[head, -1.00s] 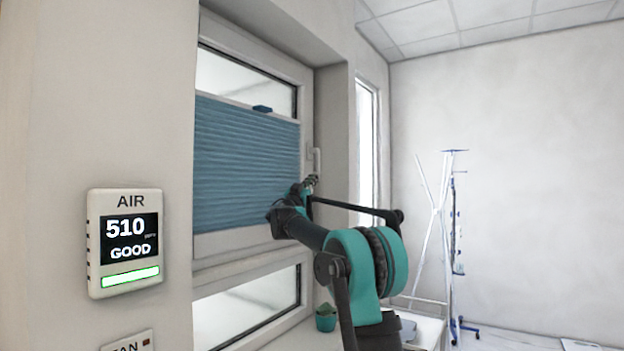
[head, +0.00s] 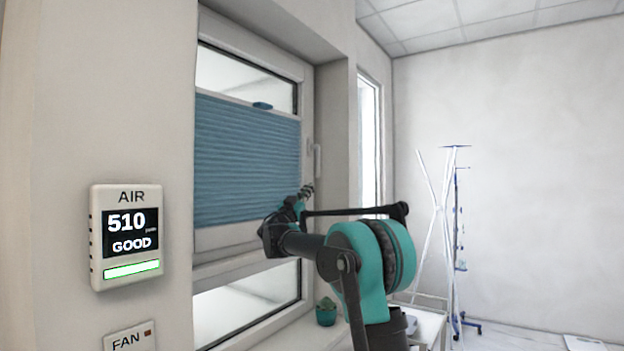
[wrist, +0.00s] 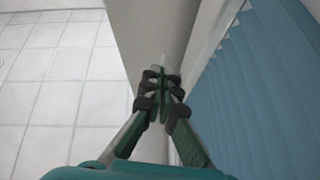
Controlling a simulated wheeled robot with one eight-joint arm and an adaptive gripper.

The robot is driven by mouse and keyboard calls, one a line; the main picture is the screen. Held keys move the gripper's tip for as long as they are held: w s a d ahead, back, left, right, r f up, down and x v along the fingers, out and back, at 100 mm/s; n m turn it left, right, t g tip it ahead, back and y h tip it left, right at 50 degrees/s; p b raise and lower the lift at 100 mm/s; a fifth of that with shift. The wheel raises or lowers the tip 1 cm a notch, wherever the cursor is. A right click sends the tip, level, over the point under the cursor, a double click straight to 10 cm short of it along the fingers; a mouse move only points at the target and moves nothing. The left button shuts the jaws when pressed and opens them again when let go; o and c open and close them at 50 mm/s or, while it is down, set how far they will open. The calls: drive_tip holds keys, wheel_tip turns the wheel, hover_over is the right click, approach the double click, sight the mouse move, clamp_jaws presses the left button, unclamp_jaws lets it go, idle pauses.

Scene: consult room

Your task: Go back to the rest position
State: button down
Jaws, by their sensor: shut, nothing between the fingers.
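My gripper (head: 306,190) is in front of the window, at the right edge of the blue pleated blind, below and left of the white window handle (head: 317,162). In the wrist view my gripper (wrist: 161,76) has its fingers together with nothing between them. The blind (wrist: 252,95) runs along the right of that view, and the tiled floor (wrist: 50,95) lies to the left. My teal and black arm reaches up from the lower right in the head view.
An air monitor (head: 131,238) reading 510 GOOD hangs on the left wall above a FAN panel (head: 130,338). A small teal plant pot (head: 326,314) stands on the sill. A drip stand (head: 456,240) is at the right. Open room lies right of my arm.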

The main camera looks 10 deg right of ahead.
drive_tip(key=s+d+f+n+g+y, duration=0.1)
drive_tip(key=s+d+f+g, duration=0.45)
drive_tip(key=f, duration=0.55)
drive_tip(key=s+d+f+g+y, duration=0.2)
drive_tip(key=s+d+f, duration=0.4)
drive_tip(key=s+f, duration=0.4)
drive_tip(key=s+d+f+n+g+y, duration=0.1)
drive_tip(key=s+d+f+g, duration=0.4)
drive_tip(key=f, duration=0.7)
drive_tip(key=s+a+f+n+g+y, duration=0.2)
drive_tip(key=s+f+n+y, duration=0.25)
drive_tip(key=s+f, duration=1.25)
drive_tip(key=s+a+f+n+y, duration=0.1)
drive_tip(key=s+a+f+y, duration=0.2)
drive_tip(key=s+a+f, duration=0.1)
drive_tip(key=s+a+f+n+y, duration=0.2)
drive_tip(key=s+a+f, duration=0.3)
drive_tip(key=s, duration=0.4)
drive_tip(key=shift+s+f+g+y, duration=0.3)
drive_tip(key=shift+f+g+y, duration=0.05)
drive_tip(key=shift+f+y, duration=0.55)
